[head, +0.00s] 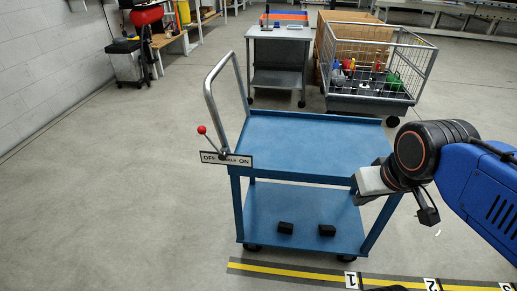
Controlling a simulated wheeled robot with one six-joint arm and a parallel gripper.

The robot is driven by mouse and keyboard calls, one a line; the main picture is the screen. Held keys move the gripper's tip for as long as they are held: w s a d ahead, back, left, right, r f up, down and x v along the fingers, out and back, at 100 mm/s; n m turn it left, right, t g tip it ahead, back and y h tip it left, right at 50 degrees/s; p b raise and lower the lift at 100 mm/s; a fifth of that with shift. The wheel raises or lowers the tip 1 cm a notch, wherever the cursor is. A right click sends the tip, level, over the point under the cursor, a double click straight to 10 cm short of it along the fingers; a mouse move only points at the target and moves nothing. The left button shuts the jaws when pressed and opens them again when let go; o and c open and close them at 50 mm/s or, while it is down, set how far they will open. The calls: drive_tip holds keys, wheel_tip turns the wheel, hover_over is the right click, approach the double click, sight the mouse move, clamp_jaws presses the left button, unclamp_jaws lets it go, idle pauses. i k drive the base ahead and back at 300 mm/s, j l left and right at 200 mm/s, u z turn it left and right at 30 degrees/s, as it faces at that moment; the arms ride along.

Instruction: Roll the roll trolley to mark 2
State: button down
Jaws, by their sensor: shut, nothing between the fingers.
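The roll trolley is a blue two-shelf cart (300,143) in the middle of the head view, with a grey push handle (210,100) at its left end. A lever with a red knob (201,130) sits over an OFF/ON plate (238,161) at its near left corner and leans to the OFF side. A yellow and black floor strip (290,271) runs in front, with number plates 1 (351,280), 2 (431,284) and 3 (507,287). The trolley stands left of plate 2. My gripper (360,186) is shut and empty, overlapping the trolley's near right corner; contact cannot be told.
Two black blocks (286,228) (327,230) lie on the lower shelf. A grey table (278,33) and a wire cage cart (372,100) with coloured items stand behind. A workbench (168,40) is at the back left. The floor to the left is clear.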

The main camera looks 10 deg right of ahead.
sight(315, 148)
drive_tip(key=i+j+z, duration=0.25)
drive_tip(key=j, duration=0.85)
drive_tip(key=j+z, duration=0.2)
drive_tip(key=j, duration=0.9)
drive_tip(key=k+j+z, duration=0.15)
drive_tip(key=z, duration=0.2)
drive_tip(key=k+j+z, duration=0.15)
drive_tip(key=z, duration=0.2)
drive_tip(key=k+j+z, duration=0.1)
drive_tip(key=z, duration=0.25)
